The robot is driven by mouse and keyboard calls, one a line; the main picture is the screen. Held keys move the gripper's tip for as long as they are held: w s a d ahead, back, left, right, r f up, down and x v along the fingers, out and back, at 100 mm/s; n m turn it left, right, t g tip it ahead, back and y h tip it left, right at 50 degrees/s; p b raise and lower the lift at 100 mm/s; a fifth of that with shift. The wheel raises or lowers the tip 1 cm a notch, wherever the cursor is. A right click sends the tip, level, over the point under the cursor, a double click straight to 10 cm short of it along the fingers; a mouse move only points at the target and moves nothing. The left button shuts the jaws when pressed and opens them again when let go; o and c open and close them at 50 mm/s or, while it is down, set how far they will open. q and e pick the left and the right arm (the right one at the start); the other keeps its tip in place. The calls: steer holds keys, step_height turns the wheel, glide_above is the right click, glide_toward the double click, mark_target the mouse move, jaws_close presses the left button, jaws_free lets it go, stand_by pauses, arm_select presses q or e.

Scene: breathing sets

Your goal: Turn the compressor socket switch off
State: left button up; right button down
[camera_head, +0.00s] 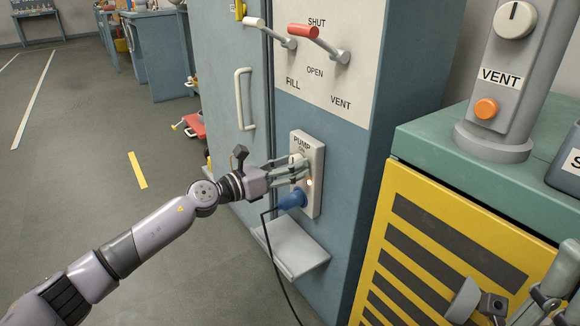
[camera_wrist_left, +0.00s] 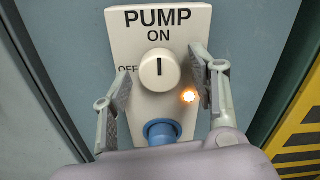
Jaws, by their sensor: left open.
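The pump socket (camera_head: 312,200) is a cream plate on the blue-grey cabinet front, marked PUMP, with ON above its round switch knob and OFF at its left. In the left wrist view the knob (camera_wrist_left: 159,70) has its dark mark upright, towards ON. An orange lamp (camera_wrist_left: 189,95) glows at its lower right. A blue plug (camera_head: 292,200) sits in the socket below the knob. My left gripper (camera_head: 300,170) is open at the plate, its fingers on either side of the knob with visible gaps. My right gripper (camera_head: 515,303) is partly in view at bottom right; its opening is unclear.
A black cable (camera_head: 268,250) hangs from the plug past a small grey shelf (camera_head: 292,250). FILL and VENT levers (camera_head: 318,42) are above. A yellow-fronted unit (camera_head: 420,255) with a green top stands to the right. Open floor lies at left.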

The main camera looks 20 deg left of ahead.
arm_select(q)
steer(key=c, duration=1.2)
steer(key=shift+o, duration=0.2)
